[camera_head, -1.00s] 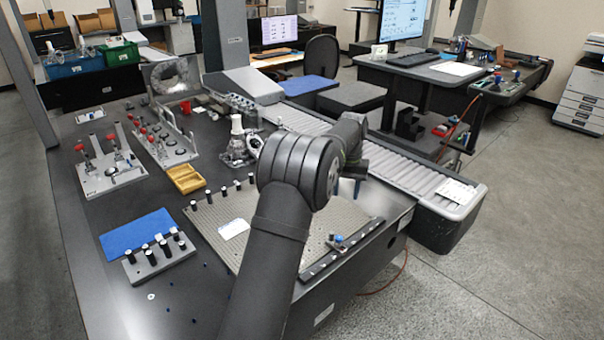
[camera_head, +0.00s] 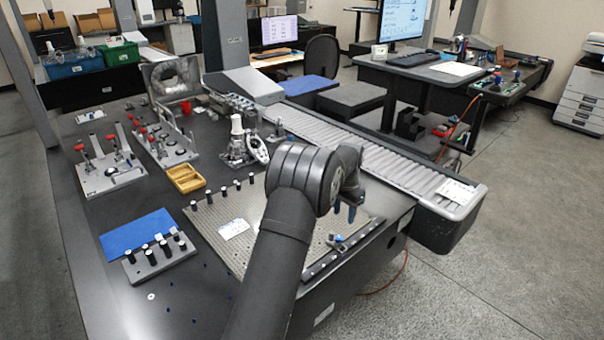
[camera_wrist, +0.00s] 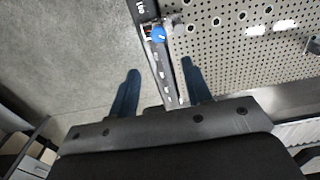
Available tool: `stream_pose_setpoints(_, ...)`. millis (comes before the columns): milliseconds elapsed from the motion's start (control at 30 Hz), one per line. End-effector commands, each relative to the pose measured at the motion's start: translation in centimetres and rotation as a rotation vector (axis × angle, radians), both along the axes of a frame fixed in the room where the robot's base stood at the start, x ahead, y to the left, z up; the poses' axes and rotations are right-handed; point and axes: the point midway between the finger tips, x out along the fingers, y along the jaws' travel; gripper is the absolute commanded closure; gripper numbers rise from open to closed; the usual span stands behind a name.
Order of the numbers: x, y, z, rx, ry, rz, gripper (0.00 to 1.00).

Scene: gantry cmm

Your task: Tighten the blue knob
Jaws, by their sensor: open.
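The blue knob (camera_head: 338,238) sits on a small metal fixture at the front-right edge of the perforated plate (camera_head: 228,258). In the wrist view the blue knob (camera_wrist: 158,34) shows at the top middle, beside a pale metal piece. My gripper (camera_head: 345,209) points down above the plate's right part, a little behind the knob in the head view. In the wrist view my gripper (camera_wrist: 161,80) is open and empty, its two dark blue fingers spread to either side of the plate's edge rail. The knob lies beyond the fingertips, not between them.
A row of black posts (camera_head: 223,192) stands along the plate's back-left side. A white label (camera_head: 233,229) lies on the plate. The roller conveyor (camera_head: 400,170) runs behind and to the right. Floor lies past the plate's edge.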

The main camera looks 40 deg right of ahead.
Motion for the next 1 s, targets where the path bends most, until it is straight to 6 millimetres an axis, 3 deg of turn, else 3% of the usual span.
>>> stream_pose_setpoints(33,0.0,0.0,-1.1,0.002,0.001,0.000,0.55)
stream_pose_setpoints(533,0.1,-0.1,9.4,-0.002,-0.003,0.003,0.55)
stream_pose_setpoints(1000,2.5,7.2,15.1,-0.051,-0.028,0.144,0.55)
